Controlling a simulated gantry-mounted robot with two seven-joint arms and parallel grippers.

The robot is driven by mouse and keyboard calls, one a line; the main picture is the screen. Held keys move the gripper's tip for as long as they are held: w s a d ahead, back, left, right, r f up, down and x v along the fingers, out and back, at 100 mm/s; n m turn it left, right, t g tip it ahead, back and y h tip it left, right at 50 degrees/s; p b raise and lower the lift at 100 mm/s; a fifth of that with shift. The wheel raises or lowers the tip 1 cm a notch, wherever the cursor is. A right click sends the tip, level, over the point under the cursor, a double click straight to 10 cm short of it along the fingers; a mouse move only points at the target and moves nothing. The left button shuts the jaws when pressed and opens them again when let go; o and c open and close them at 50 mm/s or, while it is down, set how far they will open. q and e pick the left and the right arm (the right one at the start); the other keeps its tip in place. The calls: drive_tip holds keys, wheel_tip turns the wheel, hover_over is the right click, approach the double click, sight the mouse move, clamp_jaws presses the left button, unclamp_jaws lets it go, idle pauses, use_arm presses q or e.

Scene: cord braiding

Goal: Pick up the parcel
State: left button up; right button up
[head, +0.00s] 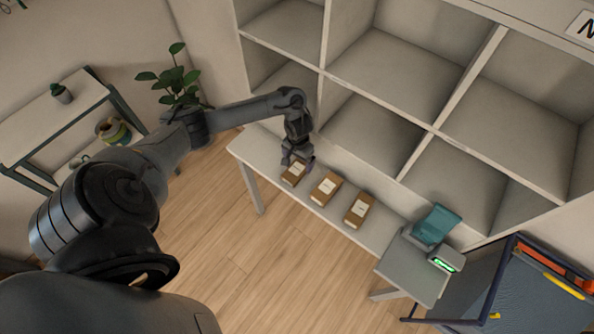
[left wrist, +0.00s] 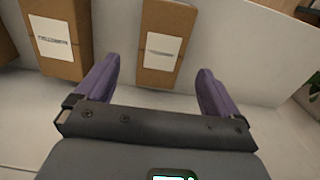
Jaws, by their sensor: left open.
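Three brown parcels with white labels stand in a row on a narrow white bench. The left parcel (head: 294,173) is under my left gripper (head: 298,160); the middle parcel (head: 325,188) and the right parcel (head: 359,209) stand apart to its right. In the left wrist view my left gripper (left wrist: 160,88) is open, with purple fingers apart. One parcel (left wrist: 164,40) lies ahead between the fingers, closer to the left finger, and I see no grip on it. Another parcel (left wrist: 58,38) is left of the fingers. My right gripper is not in view.
The white bench (head: 246,149) runs below an empty cubby shelf (head: 432,128). A grey side table (head: 412,270) with a green-lit device (head: 446,259) and a teal bag (head: 437,225) stands at its right end. A plant (head: 177,78) is at the back left.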

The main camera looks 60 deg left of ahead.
sight(297, 169)
use_arm(q)
drive_tip(key=f, duration=0.3)
drive_tip(key=shift+s+f+b, duration=0.25)
drive_tip(key=shift+s+b, duration=0.1)
drive_tip(key=shift+f, duration=0.7)
drive_tip(key=c, duration=1.1)
drive_tip(key=shift+c, duration=0.2)
drive_tip(key=shift+r, duration=0.1)
